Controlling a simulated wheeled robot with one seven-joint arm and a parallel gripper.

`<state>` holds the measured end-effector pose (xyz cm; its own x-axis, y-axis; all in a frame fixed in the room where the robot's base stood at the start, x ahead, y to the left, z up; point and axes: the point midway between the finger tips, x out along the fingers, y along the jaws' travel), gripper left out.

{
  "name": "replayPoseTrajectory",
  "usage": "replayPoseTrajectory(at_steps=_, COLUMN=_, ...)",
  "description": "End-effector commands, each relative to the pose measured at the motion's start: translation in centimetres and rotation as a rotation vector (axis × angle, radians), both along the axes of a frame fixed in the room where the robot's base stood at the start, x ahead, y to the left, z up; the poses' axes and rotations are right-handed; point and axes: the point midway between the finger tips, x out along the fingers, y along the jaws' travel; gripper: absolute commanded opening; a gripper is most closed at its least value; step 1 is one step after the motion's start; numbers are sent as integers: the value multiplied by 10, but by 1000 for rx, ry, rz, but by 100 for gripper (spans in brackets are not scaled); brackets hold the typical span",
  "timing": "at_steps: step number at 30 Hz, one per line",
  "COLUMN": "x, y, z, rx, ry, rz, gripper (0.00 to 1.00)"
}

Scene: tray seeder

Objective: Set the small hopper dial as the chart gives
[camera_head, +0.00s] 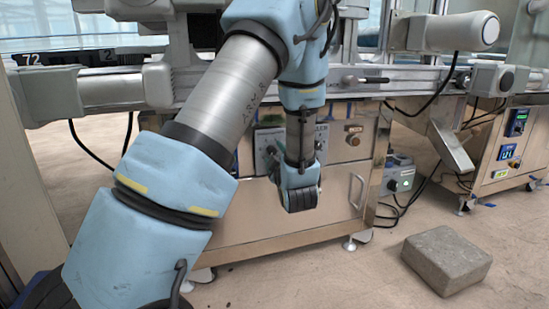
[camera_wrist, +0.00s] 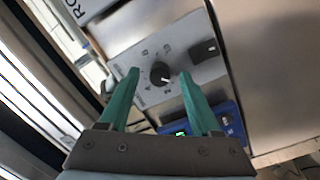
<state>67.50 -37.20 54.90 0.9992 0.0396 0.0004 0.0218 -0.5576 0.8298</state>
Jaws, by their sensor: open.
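A round black dial (camera_wrist: 161,72) with a pale pointer mark sits on a grey panel (camera_wrist: 140,100) in the wrist view. Letters or marks ring it, too small to read surely. My gripper (camera_wrist: 158,74) is open, its two green fingers reaching toward the panel on either side of the dial; I cannot tell if they touch it. I cannot make out a chart in either view.
A dark rectangular control (camera_wrist: 204,50) sits right of the dial. A blue unit with a lit display (camera_wrist: 228,118) lies close to my right finger. In the head view, a cabinet handle (camera_head: 358,190) stands out at right, and a grey block (camera_head: 446,260) lies on the floor.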

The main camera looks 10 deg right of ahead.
Motion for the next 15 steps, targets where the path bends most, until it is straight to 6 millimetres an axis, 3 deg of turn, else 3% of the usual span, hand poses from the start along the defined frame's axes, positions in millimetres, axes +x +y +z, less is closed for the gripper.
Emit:
replayPoseTrajectory(at_steps=10, x=4, y=0, z=0, rx=0, ry=0, rz=0, gripper=64)
replayPoseTrajectory(at_steps=15, x=4, y=0, z=0, rx=0, ry=0, rz=0, gripper=45)
